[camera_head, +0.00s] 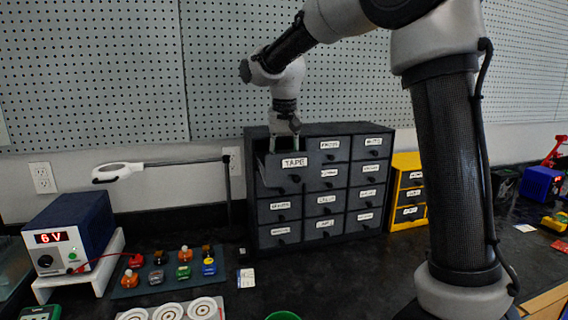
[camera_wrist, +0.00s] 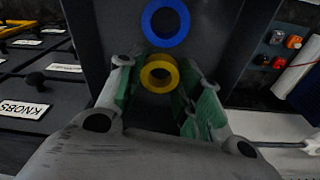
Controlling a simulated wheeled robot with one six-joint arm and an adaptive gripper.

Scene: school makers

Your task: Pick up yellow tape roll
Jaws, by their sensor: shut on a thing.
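The yellow tape roll (camera_wrist: 159,74) shows in the wrist view between the green-padded fingers of my gripper (camera_wrist: 158,85). My gripper is shut on it. A blue tape roll (camera_wrist: 166,22) lies just beyond it, inside the same dark drawer. In the head view my gripper (camera_head: 284,140) reaches down into the open drawer labelled TAPE (camera_head: 293,162), at the top left of the dark drawer cabinet (camera_head: 325,131). The drawer front hides the rolls in the head view.
A yellow drawer unit (camera_head: 406,162) stands right of the cabinet. White target-like discs (camera_head: 170,311) lie in front. A pegboard wall (camera_head: 215,70) is behind.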

